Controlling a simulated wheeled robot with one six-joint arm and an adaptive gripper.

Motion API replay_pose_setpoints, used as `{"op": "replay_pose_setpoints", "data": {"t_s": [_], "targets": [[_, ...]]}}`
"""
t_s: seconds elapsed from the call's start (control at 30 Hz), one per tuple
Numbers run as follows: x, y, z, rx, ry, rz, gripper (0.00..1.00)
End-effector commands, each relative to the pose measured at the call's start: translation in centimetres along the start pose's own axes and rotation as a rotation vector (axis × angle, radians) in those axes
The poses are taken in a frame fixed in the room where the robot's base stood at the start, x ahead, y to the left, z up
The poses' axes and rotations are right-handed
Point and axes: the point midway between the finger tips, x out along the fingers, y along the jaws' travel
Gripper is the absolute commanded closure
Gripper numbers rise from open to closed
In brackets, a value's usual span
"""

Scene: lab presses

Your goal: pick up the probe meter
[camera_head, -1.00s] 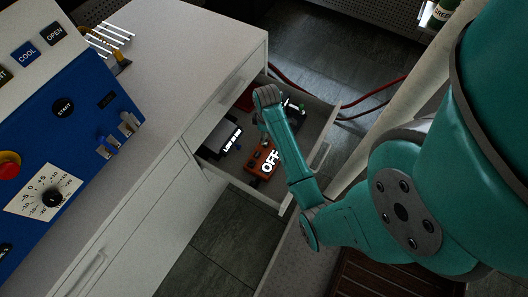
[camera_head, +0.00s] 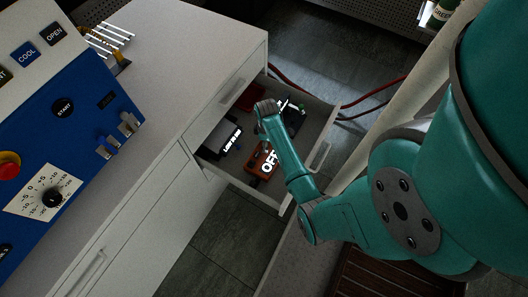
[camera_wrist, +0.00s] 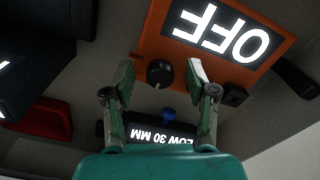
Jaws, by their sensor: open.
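The probe meter, an orange box with a lit white OFF display (camera_head: 259,161), lies in the open drawer. In the wrist view the orange meter (camera_wrist: 153,42) fills the upper middle, with its display upside down and a black knob near its lower edge. My gripper (camera_wrist: 161,73) is open and empty. Its two fingers point at the meter's knob end, one to each side of the knob in the picture. I cannot tell how far above the meter they are.
A dark box labelled LOW 30 MM (camera_wrist: 160,132) lies close beside the meter. A red thing (camera_wrist: 42,118) and a black device (camera_wrist: 35,75) are also in the drawer. The drawer's walls (camera_head: 237,183) surround them. The white cabinet (camera_head: 190,60) stands at the left.

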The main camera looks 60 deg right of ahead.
Motion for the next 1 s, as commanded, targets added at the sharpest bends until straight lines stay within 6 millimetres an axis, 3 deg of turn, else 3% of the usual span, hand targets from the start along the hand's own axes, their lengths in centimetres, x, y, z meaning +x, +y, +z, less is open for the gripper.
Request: {"op": "replay_pose_setpoints", "data": {"t_s": [0.37,0.5,0.6,1.0], "targets": [[1.00,0.01,0.01,0.000,0.000,0.000,0.45],[0.99,0.01,0.01,0.000,0.000,0.000,0.80],[1.01,-0.01,0.02,0.001,0.000,0.000,1.00],[0.58,0.00,0.01,0.000,0.000,0.000,1.00]]}}
